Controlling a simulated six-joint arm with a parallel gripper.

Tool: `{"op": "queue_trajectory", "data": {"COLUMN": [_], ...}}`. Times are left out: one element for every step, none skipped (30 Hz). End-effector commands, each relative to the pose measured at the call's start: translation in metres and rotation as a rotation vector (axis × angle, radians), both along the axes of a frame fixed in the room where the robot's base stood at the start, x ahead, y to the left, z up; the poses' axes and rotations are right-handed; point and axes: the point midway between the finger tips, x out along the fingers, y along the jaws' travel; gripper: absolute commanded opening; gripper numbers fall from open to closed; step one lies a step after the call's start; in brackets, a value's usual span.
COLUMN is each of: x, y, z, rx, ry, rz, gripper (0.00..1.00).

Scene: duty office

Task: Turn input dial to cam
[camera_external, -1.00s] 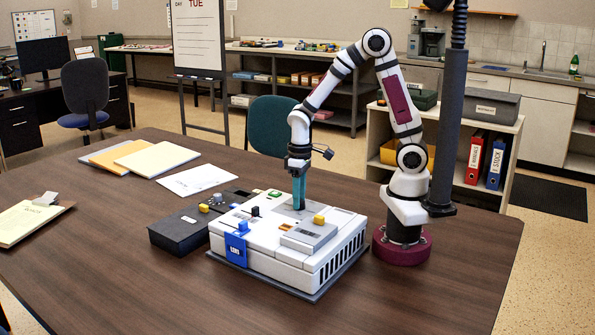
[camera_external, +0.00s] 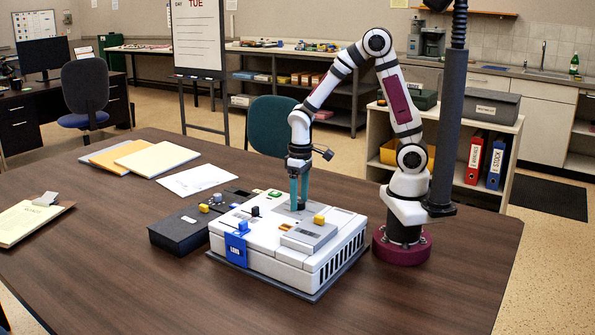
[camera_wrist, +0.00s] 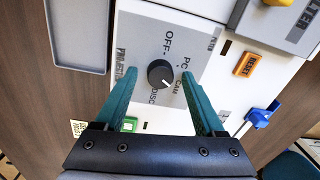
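The input dial (camera_wrist: 160,73) is a round dark knob on a grey plate (camera_wrist: 142,37) in the wrist view. The labels OFF, PC, CAM and DISC stand around it. A small pale mark shows on its lower right side, on the side of CAM and DISC; I cannot tell exactly which label it points to. My gripper (camera_wrist: 158,73) is open, with one teal finger on each side of the dial and visible gaps between.
The console top also carries a raised grey box with a yellow knob (camera_external: 319,219), an orange button (camera_wrist: 245,64) and a blue piece (camera_wrist: 260,117). A dark grey case (camera_external: 180,233) lies left of the console. Papers (camera_external: 196,180) lie behind.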

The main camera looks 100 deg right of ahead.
Motion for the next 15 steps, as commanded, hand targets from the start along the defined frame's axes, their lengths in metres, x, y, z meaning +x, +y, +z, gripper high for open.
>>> {"op": "queue_trajectory", "data": {"x": [0.0, 0.0, 0.0, 0.0, 0.0, 0.0, 0.0, 0.0, 0.001, 0.001, 0.001, 0.0, 0.0, 0.0, 0.0], "y": [0.0, 0.0, 0.0, 0.0, 0.0, 0.0, 0.0, 0.0, -0.001, -0.001, -0.001, -0.002, -0.002, -0.003, -0.003], "z": [0.0, 0.0, 0.0, 0.0, 0.0, 0.0, 0.001, 0.003, 0.007, 0.011, 0.016, 0.025, 0.033, 0.042, 0.054], "rx": [0.0, 0.0, 0.0, 0.0, 0.0, 0.0, -0.001, -0.001, -0.002, -0.002, -0.003, -0.003, -0.003, -0.004, -0.005], "ry": [0.0, 0.0, 0.0, 0.0, 0.0, 0.0, -0.001, -0.002, -0.002, -0.003, -0.004, -0.005, -0.006, -0.007, -0.008], "rz": [0.0, 0.0, 0.0, 0.0, 0.0, 0.0, 0.0, 0.001, 0.001, 0.001, 0.001, 0.001, 0.001, 0.0, 0.0], "gripper": [0.71, 0.71, 0.71, 0.71, 0.71, 0.71, 0.71, 0.71, 0.71, 0.71, 0.71, 0.71, 0.71, 0.71, 0.71]}}
